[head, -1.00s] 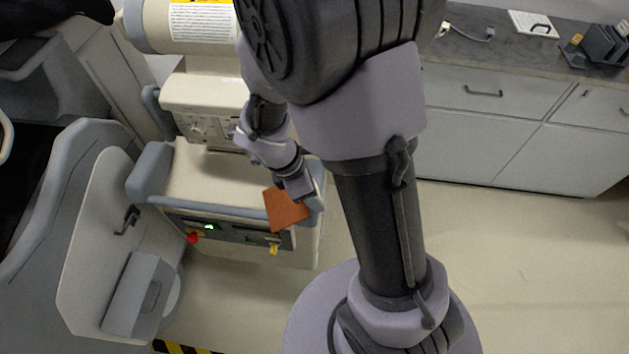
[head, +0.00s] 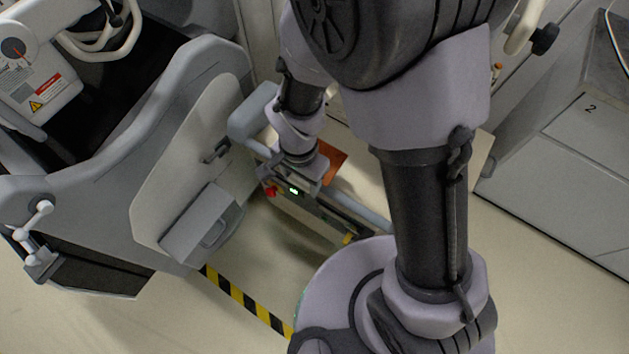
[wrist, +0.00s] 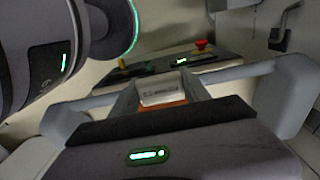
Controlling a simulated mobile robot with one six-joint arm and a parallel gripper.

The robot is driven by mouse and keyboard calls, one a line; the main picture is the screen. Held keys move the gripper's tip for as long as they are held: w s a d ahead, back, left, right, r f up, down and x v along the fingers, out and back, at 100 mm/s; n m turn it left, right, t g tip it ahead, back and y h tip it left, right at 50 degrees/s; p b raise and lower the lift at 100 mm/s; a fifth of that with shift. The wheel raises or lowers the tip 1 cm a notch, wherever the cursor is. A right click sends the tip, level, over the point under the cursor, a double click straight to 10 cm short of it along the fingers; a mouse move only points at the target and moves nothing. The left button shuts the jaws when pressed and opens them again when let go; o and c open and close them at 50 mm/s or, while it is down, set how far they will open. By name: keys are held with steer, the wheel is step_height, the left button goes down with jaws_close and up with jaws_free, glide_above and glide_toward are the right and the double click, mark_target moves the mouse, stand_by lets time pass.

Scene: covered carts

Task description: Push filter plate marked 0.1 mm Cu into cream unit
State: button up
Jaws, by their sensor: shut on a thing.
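The copper-orange filter plate (head: 331,168) is in my gripper (head: 312,178), over the cream unit (head: 365,183) near its grey front rail. In the wrist view, the plate (wrist: 165,105) shows as an orange strip between the fingers of my gripper (wrist: 162,95), which is shut on it. A pale label lies against the strip; its print is too small to read. The cream unit's dark control panel (wrist: 160,64) shows beyond. My arm hides part of the unit and plate in the head view, and I see no slot for the plate.
The unit's panel carries a red button (head: 271,191), a small green display (head: 293,190) and a yellow part (head: 348,238). A large grey machine (head: 185,90) stands close at the left. Striped floor tape (head: 245,300) runs in front; white cabinets (head: 580,180) are at the right.

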mark_target(337, 157)
steer(key=shift+s, duration=0.1)
steer(key=shift+d, duration=0.1)
steer(key=shift+w+d, duration=0.85)
steer(key=shift+w, duration=0.3)
steer(key=shift+w+d, duration=0.85)
steer(key=shift+w, duration=0.3)
steer(key=w+d, duration=0.5)
steer(key=w, duration=0.1)
steer(key=shift+p, duration=0.3)
stand_by(2.6)
steer(key=shift+a, duration=0.15)
steer(key=shift+s+a+b, duration=0.5)
steer(key=shift+s+a, duration=0.6)
steer(key=shift+s, duration=0.3)
steer(key=shift+s+a+b, duration=0.45)
steer(key=shift+s+a, duration=0.6)
steer(key=shift+s, duration=0.35)
